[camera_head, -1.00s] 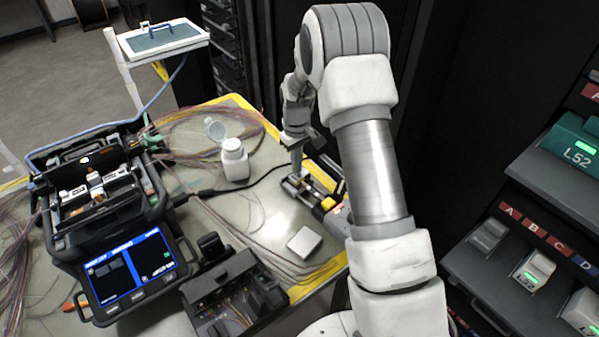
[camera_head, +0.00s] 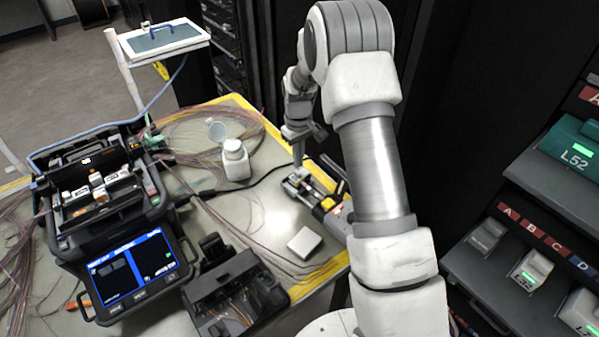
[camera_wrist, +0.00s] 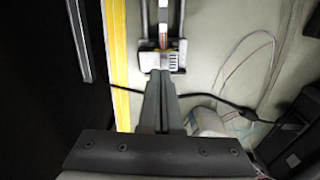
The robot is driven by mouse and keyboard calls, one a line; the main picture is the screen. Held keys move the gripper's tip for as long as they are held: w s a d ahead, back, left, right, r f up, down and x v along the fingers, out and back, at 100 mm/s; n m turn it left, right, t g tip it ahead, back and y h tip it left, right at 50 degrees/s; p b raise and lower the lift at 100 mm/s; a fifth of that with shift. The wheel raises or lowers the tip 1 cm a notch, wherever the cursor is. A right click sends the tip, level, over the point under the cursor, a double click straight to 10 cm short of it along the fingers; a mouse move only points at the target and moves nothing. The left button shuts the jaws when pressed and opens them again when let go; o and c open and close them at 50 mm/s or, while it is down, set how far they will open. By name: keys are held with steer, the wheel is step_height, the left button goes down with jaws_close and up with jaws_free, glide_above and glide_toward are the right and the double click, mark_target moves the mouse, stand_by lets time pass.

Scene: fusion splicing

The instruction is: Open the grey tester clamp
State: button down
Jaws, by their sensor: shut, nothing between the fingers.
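The tester (camera_head: 322,192), a dark device with yellow parts, lies on the table in front of my arm. Its grey clamp (camera_head: 294,182) is at the far left end. In the wrist view the grey clamp (camera_wrist: 150,61) shows as a light grey block at the near end of two rails. My gripper (camera_head: 299,165) is shut and empty, with its fingers pointing down at that end. In the wrist view the fingertips (camera_wrist: 160,73) overlap the clamp's near edge. I cannot tell whether they touch it or whether the clamp is open.
A white bottle (camera_head: 236,160) stands left of the tester, with loose fibres behind it. A black cable runs to the tester. A small white box (camera_head: 304,242) lies nearer. The splicer (camera_head: 98,190) fills the left side. Dark racks stand behind and right.

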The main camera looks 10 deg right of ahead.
mark_target(306, 170)
step_height(306, 170, up, 8)
steer(key=w+d+p, duration=0.1)
steer(key=d+p, duration=0.1)
steer(key=p, duration=0.2)
steer(key=shift+w+d+f, duration=0.15)
steer(key=shift+d+f, duration=0.05)
steer(key=shift+d, duration=0.05)
stand_by(0.9)
